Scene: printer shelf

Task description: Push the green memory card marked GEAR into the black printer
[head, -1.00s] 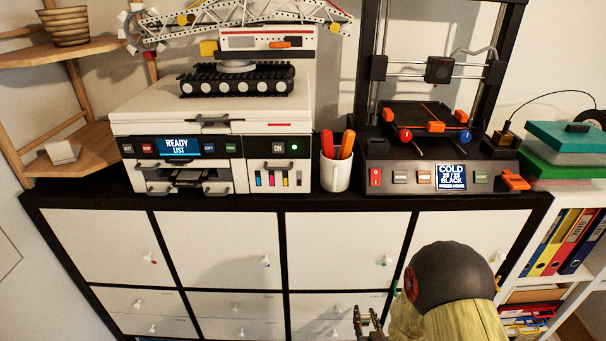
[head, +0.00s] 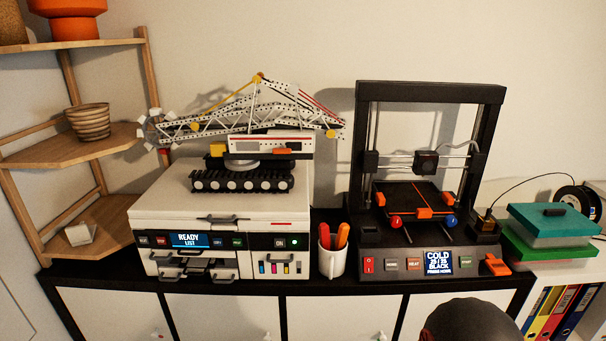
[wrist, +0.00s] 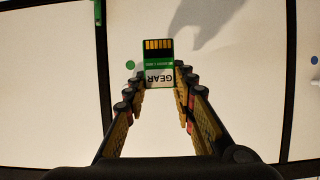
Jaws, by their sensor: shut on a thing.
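The green memory card (wrist: 159,66) shows in the wrist view, with gold contacts at its far end and a white label reading GEAR. My gripper (wrist: 160,82) is shut on the card's near end, one finger on each side, and the contacts point away from it. The white cabinet fronts lie behind the card. The black printer (head: 430,262) stands at the right on the cabinet top in the head view, its screen reading COLD and BLACK. A card slot on it cannot be made out. In the head view only a dark rounded part of my arm shows at the bottom; the card is hidden.
A white printer (head: 222,240) with a crane model (head: 245,150) on it stands at the left. A white cup (head: 332,262) with orange and red handles is between the printers. Green boxes (head: 550,240) and a filament spool (head: 578,205) are at the right.

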